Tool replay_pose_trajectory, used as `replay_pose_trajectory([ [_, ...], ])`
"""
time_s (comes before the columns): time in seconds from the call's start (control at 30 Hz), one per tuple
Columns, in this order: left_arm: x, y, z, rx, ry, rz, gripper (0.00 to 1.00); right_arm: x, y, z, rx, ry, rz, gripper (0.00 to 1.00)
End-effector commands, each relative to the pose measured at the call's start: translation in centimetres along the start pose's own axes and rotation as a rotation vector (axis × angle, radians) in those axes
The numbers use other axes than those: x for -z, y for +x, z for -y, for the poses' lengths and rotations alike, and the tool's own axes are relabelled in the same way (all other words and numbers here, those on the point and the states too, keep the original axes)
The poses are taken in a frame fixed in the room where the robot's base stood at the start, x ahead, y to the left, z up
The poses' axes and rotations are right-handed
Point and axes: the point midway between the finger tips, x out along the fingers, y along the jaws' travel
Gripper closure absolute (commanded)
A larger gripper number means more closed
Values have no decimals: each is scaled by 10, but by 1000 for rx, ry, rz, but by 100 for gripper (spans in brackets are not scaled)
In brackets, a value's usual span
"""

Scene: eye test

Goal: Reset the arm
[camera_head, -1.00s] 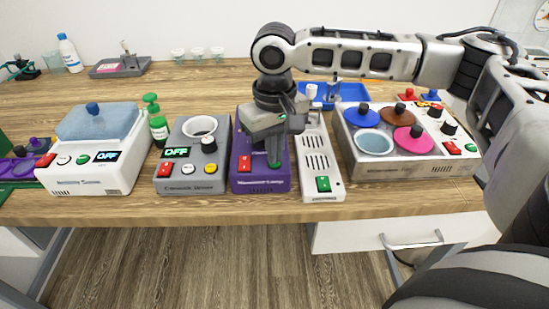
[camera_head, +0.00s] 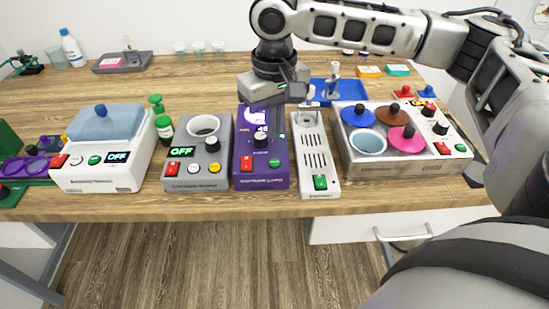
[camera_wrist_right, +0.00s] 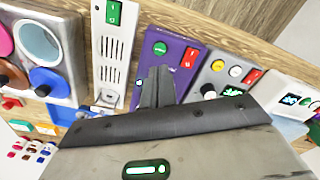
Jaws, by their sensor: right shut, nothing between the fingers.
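My right arm comes in from the right in the head view. My right gripper (camera_head: 275,132) points down over the purple device (camera_head: 262,181), raised above its top. Its fingers are together with nothing between them. In the right wrist view the closed fingers (camera_wrist_right: 157,85) show in front of the purple device (camera_wrist_right: 178,48), which has a green and a red button. My left gripper is not in view.
A white slotted device (camera_head: 318,165) stands right of the purple one, then a multi-well device (camera_head: 400,170). A grey device (camera_head: 195,184) and a white lidded device (camera_head: 100,175) stand left. A blue tray (camera_head: 350,92) lies behind. The wooden table (camera_head: 210,80) is clear at the back middle.

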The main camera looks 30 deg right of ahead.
Motion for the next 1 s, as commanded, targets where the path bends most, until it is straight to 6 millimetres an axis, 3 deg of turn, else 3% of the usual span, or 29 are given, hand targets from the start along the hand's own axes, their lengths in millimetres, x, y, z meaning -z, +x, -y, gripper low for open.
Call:
replay_pose_trajectory([
  [0.67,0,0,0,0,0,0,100,-1,-2,3,-1,-13,0,100],
  [0.83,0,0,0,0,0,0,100,-9,29,36,8,-175,-19,100],
  [1.0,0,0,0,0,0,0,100,-31,75,100,87,-436,-98,100],
])
